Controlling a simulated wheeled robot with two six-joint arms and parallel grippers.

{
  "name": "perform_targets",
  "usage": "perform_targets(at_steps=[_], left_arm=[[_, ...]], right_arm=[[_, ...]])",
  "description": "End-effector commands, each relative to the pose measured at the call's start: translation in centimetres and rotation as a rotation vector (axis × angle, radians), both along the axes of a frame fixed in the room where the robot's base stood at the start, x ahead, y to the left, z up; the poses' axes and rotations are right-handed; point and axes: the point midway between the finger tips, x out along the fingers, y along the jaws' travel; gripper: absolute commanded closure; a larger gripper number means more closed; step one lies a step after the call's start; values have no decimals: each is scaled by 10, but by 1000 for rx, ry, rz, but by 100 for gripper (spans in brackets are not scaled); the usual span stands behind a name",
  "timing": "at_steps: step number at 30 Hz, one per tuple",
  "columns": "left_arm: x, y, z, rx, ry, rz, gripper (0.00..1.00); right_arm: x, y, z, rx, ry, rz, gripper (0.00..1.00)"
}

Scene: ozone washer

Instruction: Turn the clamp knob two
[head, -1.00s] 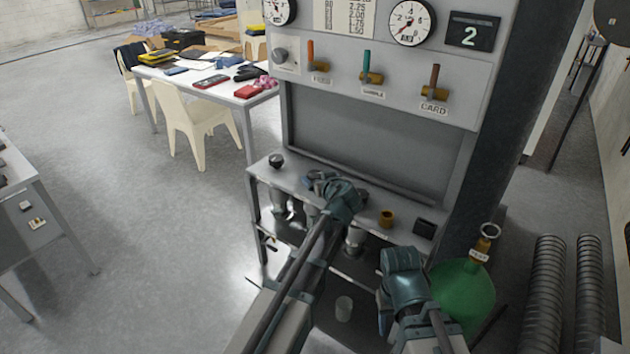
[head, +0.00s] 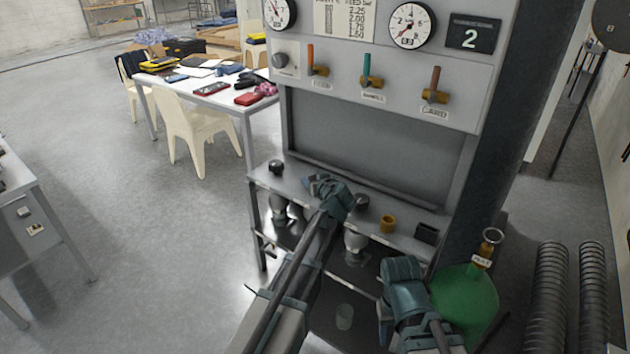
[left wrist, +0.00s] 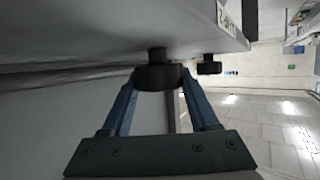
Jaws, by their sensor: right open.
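Black clamp knobs stand along the grey bench ledge (head: 300,185): a left one (head: 276,166) and a right one (head: 361,202) show in the head view. The middle knob is hidden there by my left gripper (head: 318,183). In the left wrist view the fingers of my left gripper (left wrist: 160,88) sit on both sides of a dark round clamp knob (left wrist: 160,77) and appear to touch it. A second knob (left wrist: 209,65) shows beyond it. My right gripper (head: 402,266) is open and empty, low in front of the ledge; its fingertips are hard to see.
A brass cup (head: 387,224) and a black box (head: 427,233) stand on the ledge to the right. Coloured levers, gauges and a display reading 2 (head: 472,37) are on the panel above. A green tank (head: 465,297) stands at lower right.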

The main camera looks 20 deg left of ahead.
Motion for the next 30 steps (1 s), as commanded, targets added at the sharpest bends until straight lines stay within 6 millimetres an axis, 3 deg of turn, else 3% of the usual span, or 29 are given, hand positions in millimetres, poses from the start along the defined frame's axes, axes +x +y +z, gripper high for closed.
perform_targets(at_steps=[1, 6, 14, 30], left_arm=[[0, 0, 0, 0, 0, 0, 68], [0, 0, 0, 0, 0, 0, 95], [-2, 0, 0, -1, 0, -41, 95], [-1, 1, 0, -3, -3, -329, 95]], right_arm=[[0, 0, 0, 0, 0, 0, 50], [0, 0, 0, 0, 0, 0, 50], [0, 0, 0, 0, 0, 0, 50], [0, 0, 0, 0, 0, 0, 50]])
